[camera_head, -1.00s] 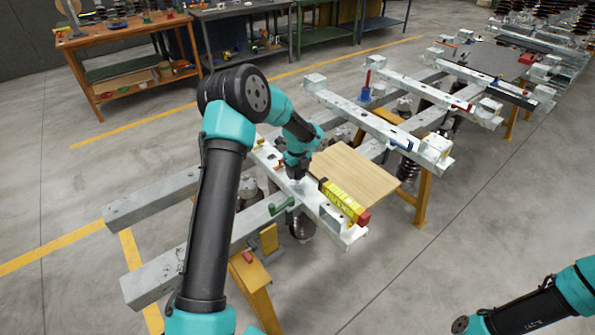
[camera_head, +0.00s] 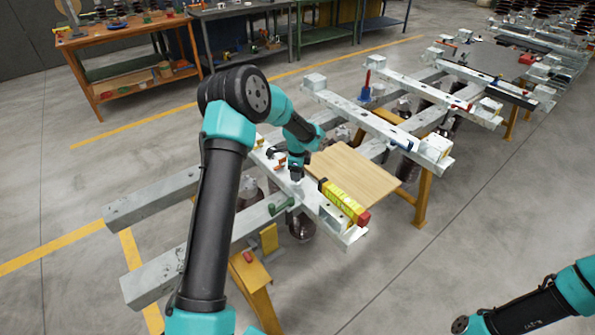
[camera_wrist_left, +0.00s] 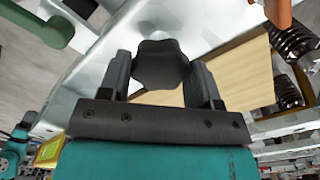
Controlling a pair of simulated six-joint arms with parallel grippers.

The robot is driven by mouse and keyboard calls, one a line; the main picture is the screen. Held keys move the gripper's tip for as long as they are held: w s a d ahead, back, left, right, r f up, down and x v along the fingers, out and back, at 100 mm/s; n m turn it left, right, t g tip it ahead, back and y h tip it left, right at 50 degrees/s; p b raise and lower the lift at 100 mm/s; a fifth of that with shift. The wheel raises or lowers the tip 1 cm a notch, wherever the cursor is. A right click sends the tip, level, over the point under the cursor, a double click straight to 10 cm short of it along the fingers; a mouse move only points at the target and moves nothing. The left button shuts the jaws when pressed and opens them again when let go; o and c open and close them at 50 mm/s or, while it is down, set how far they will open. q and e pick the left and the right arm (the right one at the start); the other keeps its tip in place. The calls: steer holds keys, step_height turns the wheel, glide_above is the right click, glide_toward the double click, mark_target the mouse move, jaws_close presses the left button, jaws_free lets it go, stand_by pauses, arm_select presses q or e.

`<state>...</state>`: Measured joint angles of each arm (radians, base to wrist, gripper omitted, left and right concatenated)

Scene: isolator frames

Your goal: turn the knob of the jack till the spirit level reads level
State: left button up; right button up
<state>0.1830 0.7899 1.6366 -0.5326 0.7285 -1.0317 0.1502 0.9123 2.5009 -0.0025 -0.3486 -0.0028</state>
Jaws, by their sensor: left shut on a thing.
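My left gripper (camera_head: 297,176) reaches down to the near white steel beam. In the left wrist view its two fingers (camera_wrist_left: 162,85) stand on either side of a dark, lobed knob (camera_wrist_left: 160,62) and are shut on it. The body of the jack below the knob is hidden. A yellow spirit level (camera_head: 340,198) with a red end lies along the beam, to the right of the gripper. Its bubble is too small to read. My right gripper is out of view; only part of my right arm shows at lower right.
A wooden board (camera_head: 352,176) lies just behind the level. More beams with insulators stand behind. An orange workbench (camera_head: 125,45) is at the back left.

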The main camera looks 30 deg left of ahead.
arm_select(q)
steer(key=n, duration=0.4)
steer(key=shift+r+n, duration=0.1)
steer(key=shift+n, duration=0.2)
steer(key=n, duration=0.4)
steer(key=shift+n, duration=0.3)
steer(key=n, duration=0.4)
steer(key=shift+a+r+n, duration=0.1)
steer(key=shift+n, duration=0.2)
steer(key=n, duration=0.5)
steer(key=shift+w, duration=0.1)
steer(key=o, duration=0.9)
